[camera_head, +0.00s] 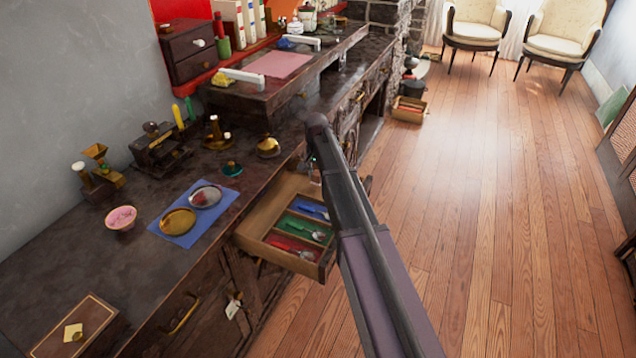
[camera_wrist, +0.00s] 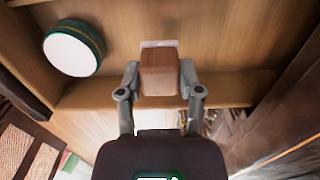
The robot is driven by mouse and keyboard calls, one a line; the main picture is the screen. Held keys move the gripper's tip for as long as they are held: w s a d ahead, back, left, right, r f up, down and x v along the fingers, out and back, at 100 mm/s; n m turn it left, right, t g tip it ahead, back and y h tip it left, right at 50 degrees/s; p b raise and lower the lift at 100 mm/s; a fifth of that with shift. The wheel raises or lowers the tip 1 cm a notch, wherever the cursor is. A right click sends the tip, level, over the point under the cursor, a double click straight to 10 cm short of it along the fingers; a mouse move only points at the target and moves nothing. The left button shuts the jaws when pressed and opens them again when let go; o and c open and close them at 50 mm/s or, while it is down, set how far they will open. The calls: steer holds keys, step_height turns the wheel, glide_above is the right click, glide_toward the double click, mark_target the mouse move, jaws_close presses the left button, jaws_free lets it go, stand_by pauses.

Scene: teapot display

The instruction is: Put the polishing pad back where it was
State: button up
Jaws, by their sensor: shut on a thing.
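The polishing pad (camera_wrist: 159,75) looks like a small brown block with a pale strip along its far edge. It sits between the two grey fingers of my gripper (camera_wrist: 159,80), which are shut on its sides. In the wrist view it is over or in a light wooden drawer (camera_wrist: 225,88). I cannot tell whether it touches the wood. The open drawer also shows in the head view (camera_head: 262,217), under the dark counter.
A round white-topped tin with a green rim (camera_wrist: 72,50) stands left of the pad. In the head view, the drawer has blue, green (camera_head: 304,229) and red sections with spoons. A blue cloth (camera_head: 184,237) with two metal dishes lies on the counter (camera_head: 150,283).

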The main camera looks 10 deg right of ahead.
mark_target(317, 182)
steer(key=shift+f+b, duration=1.6)
steer(key=shift+f, duration=0.15)
steer(key=shift+f, duration=0.15)
steer(key=o, duration=1)
step_height(317, 182, up, 12)
steer(key=p, duration=1.2)
steer(key=shift+r, duration=0.2)
